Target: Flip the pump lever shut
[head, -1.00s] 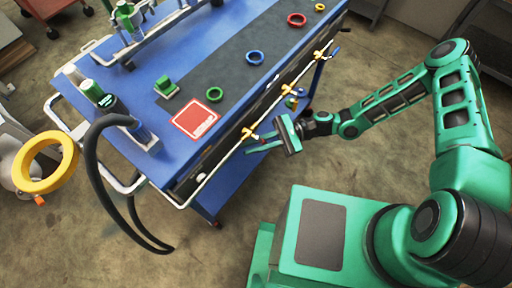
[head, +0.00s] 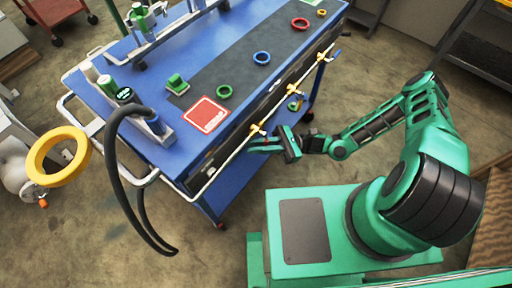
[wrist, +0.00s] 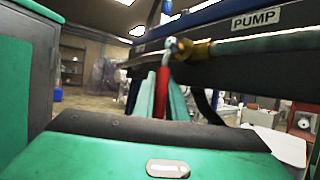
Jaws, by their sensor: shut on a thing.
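The pump valve shows in the wrist view as a brass fitting (wrist: 192,49) on a pale pipe, beside a PUMP label (wrist: 256,19). Its red lever (wrist: 162,92) hangs down from the fitting. My gripper (wrist: 161,98) is shut on the lever, with a green finger on each side of it. In the head view my gripper (head: 258,145) is at the cart's front side, just below the nearest brass valve (head: 257,129). The lever is too small there to make out clearly.
The blue cart (head: 185,150) carries a red square (head: 206,115), coloured rings and a black hose (head: 118,170). More valves (head: 292,88) sit farther along the front pipe. A yellow ring (head: 57,156) is at the left. Floor in front of the cart is open.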

